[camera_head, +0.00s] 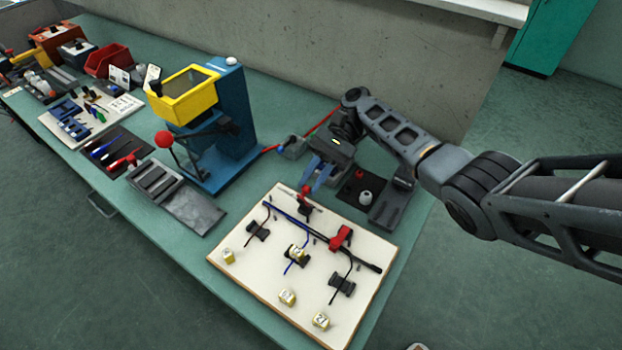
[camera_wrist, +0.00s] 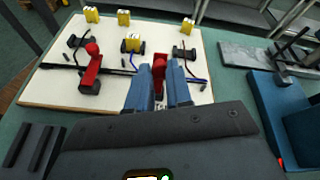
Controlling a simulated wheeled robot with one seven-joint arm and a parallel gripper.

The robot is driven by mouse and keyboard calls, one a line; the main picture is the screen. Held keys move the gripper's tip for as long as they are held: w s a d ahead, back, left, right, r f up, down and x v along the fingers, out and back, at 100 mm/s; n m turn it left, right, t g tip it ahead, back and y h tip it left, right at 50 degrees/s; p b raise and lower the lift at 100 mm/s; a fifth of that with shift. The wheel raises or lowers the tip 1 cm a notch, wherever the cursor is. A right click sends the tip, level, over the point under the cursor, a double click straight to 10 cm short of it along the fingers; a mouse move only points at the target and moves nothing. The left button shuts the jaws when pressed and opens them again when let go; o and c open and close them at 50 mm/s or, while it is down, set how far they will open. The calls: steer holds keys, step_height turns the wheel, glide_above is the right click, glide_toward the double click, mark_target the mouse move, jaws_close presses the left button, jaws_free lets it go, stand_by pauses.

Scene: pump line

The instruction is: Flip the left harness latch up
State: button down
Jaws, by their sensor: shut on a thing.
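The harness board (camera_head: 235,277) is a pale panel with dark cables and black clips. Two red latches sit along its thick black cable. The left latch (camera_head: 306,203) is at the board's far edge in the head view, directly at my gripper's blue fingertips (camera_head: 314,184). In the wrist view my gripper (camera_wrist: 159,98) is shut on this red latch (camera_wrist: 159,68), which shows between the two blue fingers. Its lower part is hidden by the fingers. The other red latch (camera_head: 341,237) stands apart to the right and also shows in the wrist view (camera_wrist: 91,70).
Several yellow tagged blocks (camera_head: 287,297) sit on the board. A blue and yellow press (camera_head: 225,115) with a red-knobbed lever (camera_head: 165,139) stands left of my gripper. A dark tray (camera_head: 386,207) lies to its right. The wall (camera_head: 380,60) is behind.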

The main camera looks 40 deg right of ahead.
steer(key=shift+d, duration=0.1)
stand_by(0.4)
steer(key=c, duration=1)
jaws_free()
steer(key=shift+b+v, duration=0.7)
steer(key=shift+v, duration=3.15)
steer(key=shift+f, duration=0.1)
steer(key=shift+s, duration=0.1)
